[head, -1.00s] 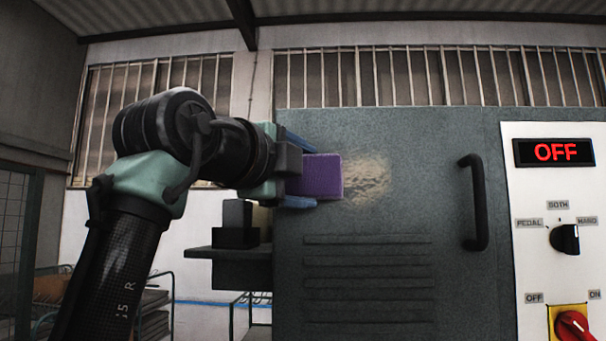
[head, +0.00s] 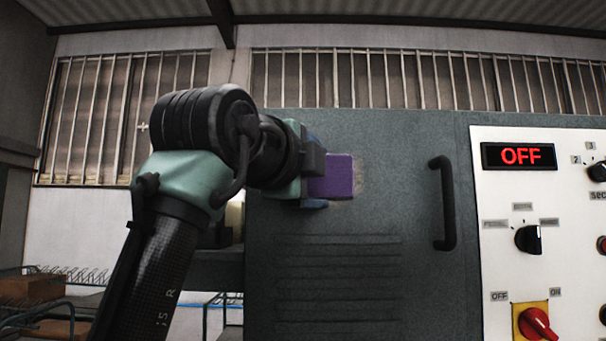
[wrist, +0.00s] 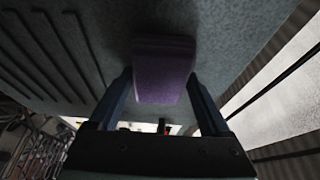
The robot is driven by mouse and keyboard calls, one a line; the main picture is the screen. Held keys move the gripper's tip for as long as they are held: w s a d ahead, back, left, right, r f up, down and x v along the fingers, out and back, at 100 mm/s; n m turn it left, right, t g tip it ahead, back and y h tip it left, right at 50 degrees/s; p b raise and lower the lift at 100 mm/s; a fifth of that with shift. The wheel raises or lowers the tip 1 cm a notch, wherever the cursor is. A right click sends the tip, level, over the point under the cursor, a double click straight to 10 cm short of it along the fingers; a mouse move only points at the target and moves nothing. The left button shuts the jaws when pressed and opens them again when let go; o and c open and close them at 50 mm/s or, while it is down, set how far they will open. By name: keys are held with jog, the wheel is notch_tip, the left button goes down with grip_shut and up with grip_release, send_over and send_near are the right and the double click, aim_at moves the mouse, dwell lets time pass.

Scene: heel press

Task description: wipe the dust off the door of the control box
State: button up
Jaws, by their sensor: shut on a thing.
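The control box door (head: 400,200) is a dark grey panel with a black handle (head: 442,203) on its right and louvres low down. A little tan dust (head: 358,178) shows just right of the sponge; what lies behind the sponge is hidden. My gripper (head: 318,178) is shut on a purple sponge (head: 338,176), its blue fingers above and below it. In the wrist view the sponge (wrist: 163,72) sits between the two fingers, with its far face at the door surface (wrist: 100,40). It looks to be touching the door.
Right of the door is a white panel (head: 490,265) with a red OFF display (head: 520,156), black knobs and a red switch (head: 537,322). A dark ledge (head: 215,256) and racks stand at the left. The door between sponge and handle is clear.

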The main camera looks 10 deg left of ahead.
aim_at(365, 178)
jog(key=shift+w+d, duration=0.2)
jog(key=shift+d, duration=0.8)
jog(key=shift+w+d, duration=0.2)
jog(key=shift+d, duration=0.75)
jog(key=shift+w+d, duration=0.2)
jog(key=shift+d, duration=0.8)
jog(key=shift+s+a, duration=1.1)
jog(key=shift+a, duration=4.75)
jog(key=shift+w+d, duration=0.4)
jog(key=shift+d, duration=1.55)
jog(key=shift+w+d, duration=0.35)
jog(key=shift+d, duration=1.6)
jog(key=shift+w+d, duration=0.4)
jog(key=shift+d, duration=1.55)
jog(key=s+a, duration=0.2)
jog(key=a, duration=0.9)
jog(key=shift+s+a, duration=0.2)
jog(key=shift+a, duration=0.1)
jog(key=shift+s+d+b, duration=0.25)
jog(key=shift+s+b, duration=0.25)
jog(key=shift+s, duration=0.45)
jog(key=shift+s+d+b, duration=0.2)
jog(key=shift+s+b, duration=0.35)
jog(key=shift+s, duration=0.45)
jog(key=shift+s+d+b, duration=0.25)
jog(key=shift+s+b, duration=0.25)
jog(key=shift+s, duration=0.45)
